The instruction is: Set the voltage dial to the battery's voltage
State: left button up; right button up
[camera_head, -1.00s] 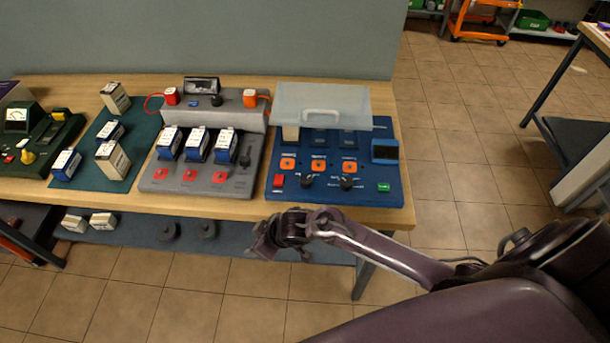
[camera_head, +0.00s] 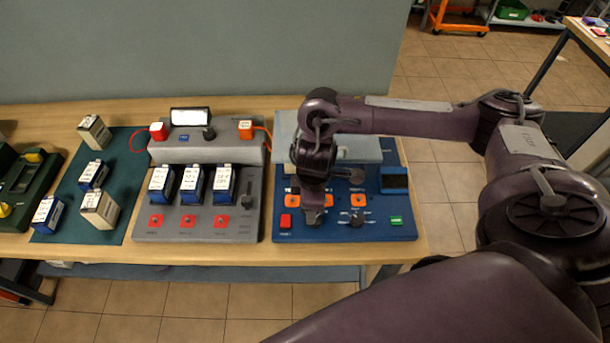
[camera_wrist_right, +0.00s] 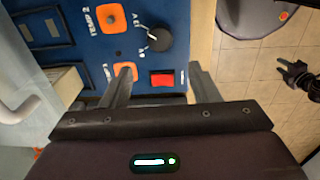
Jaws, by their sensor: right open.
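The blue panel (camera_head: 405,231) on the bench has a black dial (camera_head: 357,219) in the head view. My right gripper also shows in that view (camera_wrist_right: 160,72). It is open, empty, with its fingers on either side of the red button, near the dial. A cream battery-like block (camera_wrist_right: 68,88) sits in a panel bay; no voltage is readable. My left gripper is not in view.
A grey unit (camera_head: 245,225) with blue batteries stands to the left. A green mat (camera_head: 112,232) holds more batteries.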

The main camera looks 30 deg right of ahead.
aim_at(317, 221)
jog(key=shift+s+d+r, duration=0.15)
jog(key=shift+s+d, duration=0.05)
jog(key=shift+d, duration=0.35)
jog(key=shift+s+f+b, duration=0.25)
jog(key=shift+f+b, duration=0.05)
jog(key=f+b, duration=0.1)
jog(key=f, duration=0.1)
jog(key=f+b, duration=0.1)
jog(key=shift+s+f, duration=0.2)
jog(key=shift+f, duration=0.2)
jog(key=shift+w+f+b, duration=0.15)
jog(key=shift+f+b, duration=0.05)
jog(key=shift+f, duration=0.35)
jog(key=shift+w+f+b, duration=0.15)
jog(key=shift+f+b, duration=0.05)
jog(key=shift+f, duration=0.3)
jog(key=shift+d+f, duration=0.1)
jog(key=shift+f, duration=0.3)
jog(key=c, duration=0.5)
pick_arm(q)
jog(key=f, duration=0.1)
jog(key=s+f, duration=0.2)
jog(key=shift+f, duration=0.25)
pick_arm(e)
jog(key=c, duration=0.5)
